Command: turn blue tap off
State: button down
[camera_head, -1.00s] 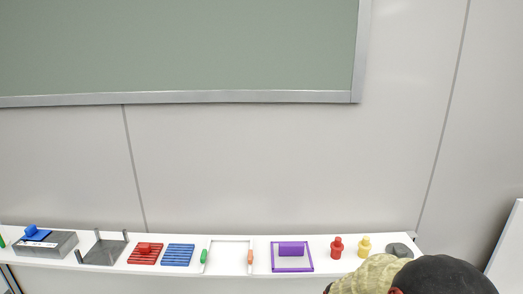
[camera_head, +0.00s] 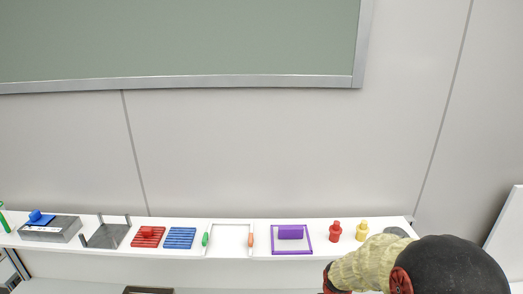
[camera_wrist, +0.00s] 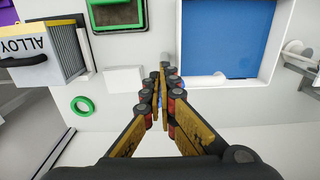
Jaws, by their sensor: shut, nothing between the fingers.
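In the wrist view my gripper (camera_wrist: 165,72) is shut with nothing between its fingers. Its tips lie over a white surface, beside the left edge of a blue rectangular panel or basin (camera_wrist: 228,38). A white rounded bar (camera_wrist: 205,82) sticks out just right of the fingertips, over the lower edge of the blue area; it may be a spout. Small bits of blue show around the fingers, but I cannot tell whether they are the blue tap's handle. The fingers hide what lies behind them. In the head view the gripper and the tap do not show.
A white block (camera_wrist: 123,79), a green ring (camera_wrist: 82,106), a green-framed dark panel (camera_wrist: 117,14) and a box marked ALLOY (camera_wrist: 35,50) lie left of the gripper. In the head view a white shelf (camera_head: 190,222) carries a purple frame (camera_head: 292,253), a red piece (camera_head: 335,231) and a yellow piece (camera_head: 362,231).

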notch_tip(320, 180, up, 4)
jog(key=shift+p, duration=1.05)
jog(key=s+r+t+b, duration=0.2)
jog(key=s+r+b, duration=0.3)
jog(key=s+b, duration=0.4)
jog(key=s+a+r+t+b, duration=0.1)
jog(key=s+r+t+b, duration=0.2)
jog(key=s+b, duration=0.7)
notch_tip(320, 180, up, 2)
jog(key=shift+r+t, duration=0.15)
jog(key=shift+t, duration=0.15)
